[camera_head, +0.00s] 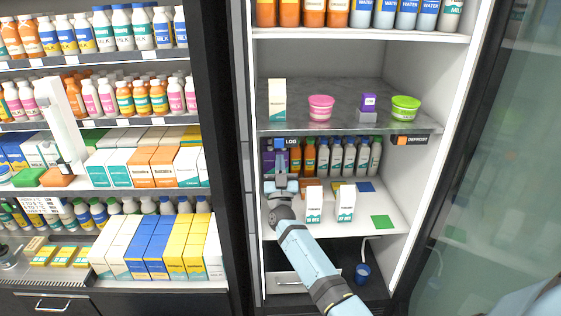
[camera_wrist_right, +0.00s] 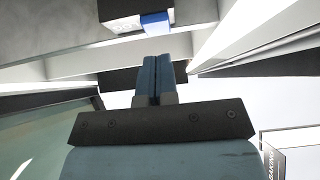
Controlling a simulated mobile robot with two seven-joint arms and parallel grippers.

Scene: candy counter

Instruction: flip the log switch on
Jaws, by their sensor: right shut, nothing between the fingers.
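The log switch (camera_head: 280,143) is a small blue block on a black panel marked LOG, under the front edge of the fridge's grey shelf, at its left end. In the right wrist view the blue block (camera_wrist_right: 155,22) sits on a dark plate beside a white piece, beyond my fingertips. My right gripper (camera_head: 281,160) reaches into the fridge with closed, empty fingers pointing up, just below the switch. A small gap seems to separate them; contact cannot be told. The fingers (camera_wrist_right: 157,75) are pressed together in the wrist view. My left gripper is out of view.
An orange DEFROST switch (camera_head: 401,140) is at the right of the same shelf edge. Several bottles (camera_head: 335,157) stand behind my gripper. Two white cartons (camera_head: 314,204) stand right of my wrist. Pink (camera_head: 320,108) and green (camera_head: 405,108) tubs are on the shelf above.

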